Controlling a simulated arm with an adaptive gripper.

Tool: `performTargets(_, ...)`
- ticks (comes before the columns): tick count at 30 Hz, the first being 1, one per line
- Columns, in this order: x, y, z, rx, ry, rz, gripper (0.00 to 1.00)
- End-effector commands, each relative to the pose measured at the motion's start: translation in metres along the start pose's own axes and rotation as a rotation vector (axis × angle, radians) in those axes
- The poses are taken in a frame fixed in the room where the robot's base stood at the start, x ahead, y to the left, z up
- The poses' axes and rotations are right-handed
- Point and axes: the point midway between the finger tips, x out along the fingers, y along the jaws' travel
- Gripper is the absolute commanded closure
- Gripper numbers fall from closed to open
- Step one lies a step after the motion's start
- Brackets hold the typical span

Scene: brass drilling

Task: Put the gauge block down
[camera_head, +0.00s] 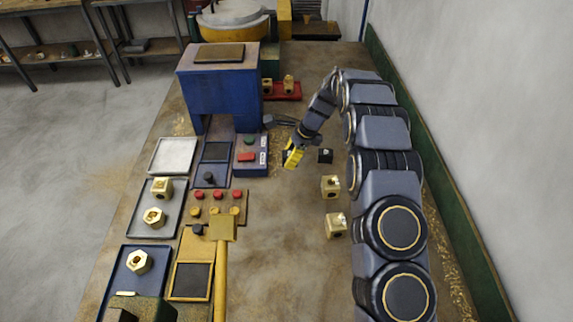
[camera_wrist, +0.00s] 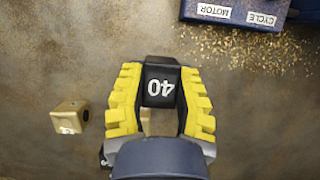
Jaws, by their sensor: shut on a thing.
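The gauge block (camera_wrist: 161,86) is black with a white "40" on its face. In the wrist view it sits between the yellow ridged fingers of my gripper (camera_wrist: 162,92), which is shut on it. In the head view my gripper (camera_head: 292,158) points down over the brown table, right of the blue machine's button panel. The held block is mostly hidden by the fingers there. I cannot tell whether it touches the table. A second small black block (camera_head: 325,156) with a pale mark stands on the table just right of my gripper.
Two brass blocks (camera_head: 330,186) (camera_head: 336,225) stand nearer on the table; one also shows in the wrist view (camera_wrist: 69,117). The button panel (camera_head: 250,155) is close on the left, with brass chips beside it. Trays with brass parts lie farther left. Bare table lies in front of my gripper.

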Motion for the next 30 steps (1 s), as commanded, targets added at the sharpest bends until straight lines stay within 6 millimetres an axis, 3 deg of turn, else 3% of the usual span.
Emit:
performTargets(12,0.046,-0.042,-0.013,-0.002,0.000,-0.006,1.00)
performTargets(25,0.060,-0.053,-0.016,-0.002,0.000,-0.004,1.00)
performTargets(30,0.085,-0.052,-0.028,0.000,0.000,-0.002,1.00)
